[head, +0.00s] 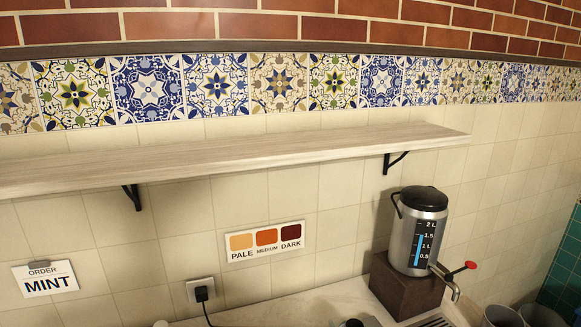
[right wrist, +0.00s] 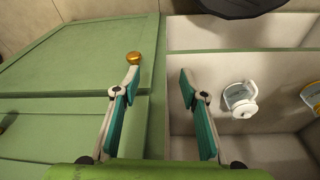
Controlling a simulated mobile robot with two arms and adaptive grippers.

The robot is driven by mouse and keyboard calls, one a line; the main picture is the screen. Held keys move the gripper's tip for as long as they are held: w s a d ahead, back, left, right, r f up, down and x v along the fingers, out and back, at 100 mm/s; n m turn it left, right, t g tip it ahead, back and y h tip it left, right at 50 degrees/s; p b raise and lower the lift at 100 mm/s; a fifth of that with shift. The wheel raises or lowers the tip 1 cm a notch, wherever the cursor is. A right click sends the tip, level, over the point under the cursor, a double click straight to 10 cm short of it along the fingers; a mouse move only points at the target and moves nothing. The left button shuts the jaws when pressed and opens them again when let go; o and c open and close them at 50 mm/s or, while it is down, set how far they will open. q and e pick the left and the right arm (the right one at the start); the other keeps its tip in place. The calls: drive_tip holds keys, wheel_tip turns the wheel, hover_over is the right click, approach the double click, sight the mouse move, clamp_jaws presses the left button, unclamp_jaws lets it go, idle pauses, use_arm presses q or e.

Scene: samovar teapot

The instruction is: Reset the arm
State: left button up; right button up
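My right gripper (right wrist: 158,90) is open and empty in the right wrist view, its two green-padded fingers spread apart. It hangs before green cabinet fronts (right wrist: 60,75) with a gold knob (right wrist: 134,58) near its left fingertip; I cannot tell whether they touch. My left gripper is not in view. The samovar (head: 418,230), silver with a black lid, a level scale and a red-handled tap, stands on a brown block (head: 403,288) at the right of the head view. Neither gripper shows in the head view.
A pale wall shelf (head: 240,160) is empty. The order card (head: 45,278) reads MINT. A colour chart (head: 265,241) and a plugged socket (head: 201,291) are on the wall. Cups (head: 503,315) stand at lower right. The right wrist view shows a white teapot (right wrist: 240,100) in an open compartment.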

drive_tip(key=s+d+f+b, duration=0.1)
drive_tip(key=s+f+b, duration=0.1)
drive_tip(key=s+f, duration=0.7)
drive_tip(key=s+d+f+g+b, duration=0.1)
drive_tip(key=s+d+f+b, duration=0.1)
drive_tip(key=s+f, duration=0.7)
wheel_tip(320, 180, down, 7)
drive_tip(key=shift+s+d+f+g+b, duration=0.1)
drive_tip(key=shift+s+d+g+b, duration=0.05)
drive_tip(key=shift+s+g+b, duration=0.2)
